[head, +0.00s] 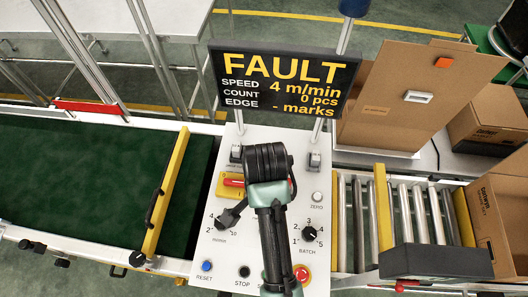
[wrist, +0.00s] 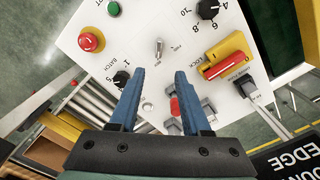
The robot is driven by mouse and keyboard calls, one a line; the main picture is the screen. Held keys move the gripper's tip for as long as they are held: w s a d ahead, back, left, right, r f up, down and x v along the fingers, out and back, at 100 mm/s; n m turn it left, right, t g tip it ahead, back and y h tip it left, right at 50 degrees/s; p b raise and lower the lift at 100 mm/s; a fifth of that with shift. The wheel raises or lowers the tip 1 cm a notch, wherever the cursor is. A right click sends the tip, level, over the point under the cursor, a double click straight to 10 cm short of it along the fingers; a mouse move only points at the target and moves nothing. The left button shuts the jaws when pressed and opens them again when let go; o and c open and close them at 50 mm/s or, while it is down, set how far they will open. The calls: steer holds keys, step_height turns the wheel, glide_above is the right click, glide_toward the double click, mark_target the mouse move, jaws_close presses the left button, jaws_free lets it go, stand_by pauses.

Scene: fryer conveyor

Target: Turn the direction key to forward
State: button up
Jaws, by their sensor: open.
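A small silver switch (wrist: 158,47), which looks like the direction key, stands in the middle of the white control panel (wrist: 105,22) in the wrist view. Its markings are too small to read, so I cannot tell which way it is set. My gripper (wrist: 159,73) is open, with its two blue fingers apart and nothing held between them. The key shows just beyond the fingertips, between their lines, apart from both. In the head view, my arm covers the key and the fingers over the panel (head: 210,250).
Around the key are a black speed knob (wrist: 208,9), a batch knob (wrist: 122,78), a red emergency button (wrist: 92,40) and a yellow lockout with red handle (wrist: 225,62). A display (head: 285,80) reading FAULT stands behind the panel. A green belt (head: 85,165) is left, rollers (head: 400,210) right.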

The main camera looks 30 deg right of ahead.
steer(key=f, duration=1.2)
steer(key=shift+s+f, duration=0.2)
steer(key=shift+f, duration=0.05)
jaws_close()
